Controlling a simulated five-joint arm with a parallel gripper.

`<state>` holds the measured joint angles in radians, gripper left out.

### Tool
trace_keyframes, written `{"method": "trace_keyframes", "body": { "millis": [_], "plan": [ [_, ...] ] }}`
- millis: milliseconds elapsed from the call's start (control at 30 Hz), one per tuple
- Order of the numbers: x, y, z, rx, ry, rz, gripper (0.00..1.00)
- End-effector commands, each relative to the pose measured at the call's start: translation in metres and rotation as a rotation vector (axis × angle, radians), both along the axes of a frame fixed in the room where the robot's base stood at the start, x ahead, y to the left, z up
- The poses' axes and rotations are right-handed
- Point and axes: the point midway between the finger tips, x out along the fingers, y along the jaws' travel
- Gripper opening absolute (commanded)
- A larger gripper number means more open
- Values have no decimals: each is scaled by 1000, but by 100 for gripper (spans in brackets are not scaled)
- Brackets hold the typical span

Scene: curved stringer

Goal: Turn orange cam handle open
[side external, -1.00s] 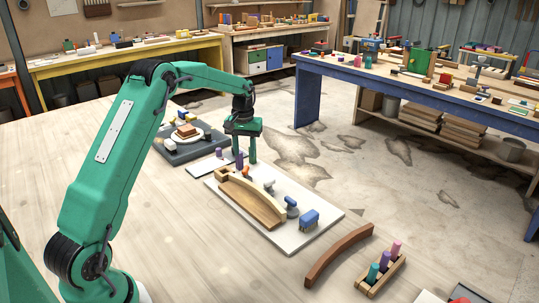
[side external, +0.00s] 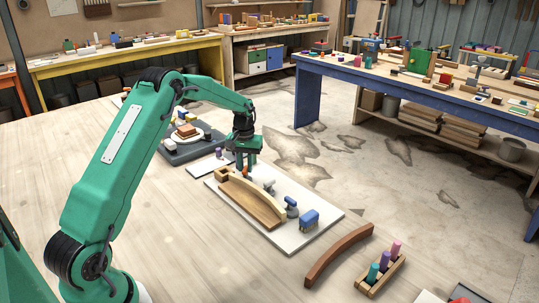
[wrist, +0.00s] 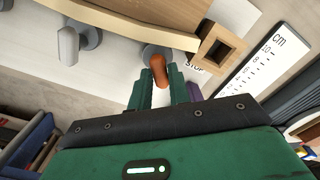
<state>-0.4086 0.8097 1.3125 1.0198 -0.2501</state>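The orange cam handle (wrist: 158,70) stands by the end of the curved pale strip (wrist: 110,22) in the wrist view, its round base partly showing behind it. In the side view only a bit of the orange handle (side external: 246,170) shows below my gripper. My gripper (wrist: 162,76) has its two green fingers apart, one on each side of the handle's near end. A gap seems to show beside the handle; contact is not clear. In the side view my gripper (side external: 243,166) is low over the far end of the white board (side external: 295,240).
A grey cam handle (wrist: 68,45) stands further along the strip. A wooden block with a square hole (wrist: 218,48) sits close right of the orange handle, by a ruler card (wrist: 265,55).

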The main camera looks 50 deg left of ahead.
Motion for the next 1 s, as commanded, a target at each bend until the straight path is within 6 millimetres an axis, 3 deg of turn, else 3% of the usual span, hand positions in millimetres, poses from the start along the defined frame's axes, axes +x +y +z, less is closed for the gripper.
{"method": "trace_keyframes", "body": {
  "millis": [100,567,1000],
  "plan": [
    [0,0,0,0,0,0,0],
    [0,0,1,1,-1,61,0],
    [0,0,1,0,-1,367,0]
  ]
}}
